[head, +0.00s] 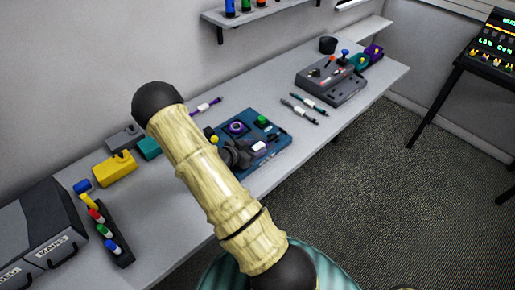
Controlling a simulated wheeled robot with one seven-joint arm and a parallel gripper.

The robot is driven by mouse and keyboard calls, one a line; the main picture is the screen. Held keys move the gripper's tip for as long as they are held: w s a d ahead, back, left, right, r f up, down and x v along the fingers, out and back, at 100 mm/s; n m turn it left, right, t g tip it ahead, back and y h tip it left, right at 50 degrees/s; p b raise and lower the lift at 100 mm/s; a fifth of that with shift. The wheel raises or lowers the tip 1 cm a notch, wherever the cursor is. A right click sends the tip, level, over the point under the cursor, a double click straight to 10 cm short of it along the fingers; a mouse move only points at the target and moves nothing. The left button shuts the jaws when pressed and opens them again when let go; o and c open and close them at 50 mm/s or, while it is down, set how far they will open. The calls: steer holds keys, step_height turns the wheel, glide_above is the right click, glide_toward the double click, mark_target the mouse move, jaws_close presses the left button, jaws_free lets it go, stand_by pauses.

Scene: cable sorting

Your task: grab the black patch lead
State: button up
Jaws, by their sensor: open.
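Two short, thin leads lie side by side on the grey bench, right of the blue tray. The nearer lead (299,111) looks dark grey or black with pale parts. The farther lead (309,102) is dark with a teal tint. At this size I cannot tell for sure which is the black patch lead. My gripper (240,154) is a dark shape over the blue tray (271,158), left of both leads and apart from them. It is open, and my pale, bamboo-like arm partly hides it. I cannot make out its fingertips.
A purple lead (206,106) lies behind my arm. A yellow block (115,169) and a rack of coloured pieces (107,234) stand at left. A grey console (332,79) stands at the far right of the bench. Bare bench surrounds the two leads; a shelf (268,14) hangs above.

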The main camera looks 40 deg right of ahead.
mark_target(254, 148)
jaws_close()
steer(key=shift+r, duration=0.1)
step_height(254, 148, up, 10)
steer(key=shift+b, duration=0.45)
